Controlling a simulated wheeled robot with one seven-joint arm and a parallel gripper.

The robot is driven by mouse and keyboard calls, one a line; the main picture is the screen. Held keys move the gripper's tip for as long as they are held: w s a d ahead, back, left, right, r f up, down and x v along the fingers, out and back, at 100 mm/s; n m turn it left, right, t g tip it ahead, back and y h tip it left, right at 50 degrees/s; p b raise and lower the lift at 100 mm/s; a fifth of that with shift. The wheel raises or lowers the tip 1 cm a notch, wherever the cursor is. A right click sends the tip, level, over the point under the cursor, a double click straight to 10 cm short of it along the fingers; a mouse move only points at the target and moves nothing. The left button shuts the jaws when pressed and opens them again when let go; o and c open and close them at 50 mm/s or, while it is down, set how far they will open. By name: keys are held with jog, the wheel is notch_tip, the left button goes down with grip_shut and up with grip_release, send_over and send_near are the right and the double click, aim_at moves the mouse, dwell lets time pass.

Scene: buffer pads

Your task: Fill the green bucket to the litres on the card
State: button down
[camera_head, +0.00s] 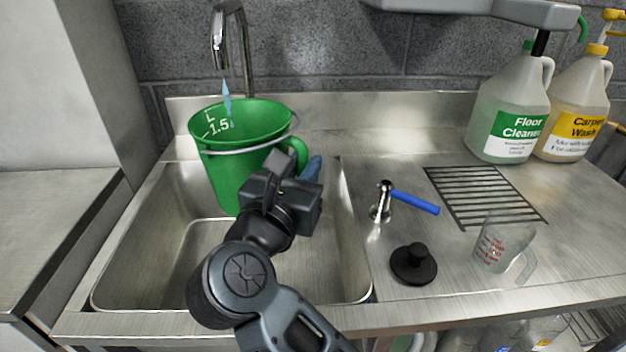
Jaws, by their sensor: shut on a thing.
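The green bucket (225,170) stands roughly upright in the left part of the sink, beneath the tap spout (220,55). White marks reading "L" and "1.5" show on its inner wall. A pale blue streak of water (227,100) shows between the spout and the bucket. The water level inside cannot be made out. My gripper (294,165) is at the bucket's right side, by its rim and handle, and looks shut on the bucket; the hand hides the contact. A blue piece (312,168) shows beside the fingers. A blue-levered metal valve (382,200) stands right of the sink. No card is visible.
A black plunger-like stopper (414,264) and a clear measuring jug (493,247) with red marks stand on the right counter. A drain grille (485,195) lies behind them. Floor Cleaner (508,110) and Carpet Wash (573,115) jugs stand at the back right.

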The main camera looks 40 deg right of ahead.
jog(key=shift+w+d+b, duration=0.2)
jog(key=shift+w+d, duration=0.05)
jog(key=shift+w, duration=1)
jog(key=shift+w+d+b, duration=0.2)
jog(key=shift+w, duration=1.05)
jog(key=shift+r, duration=0.15)
dwell(4.6)
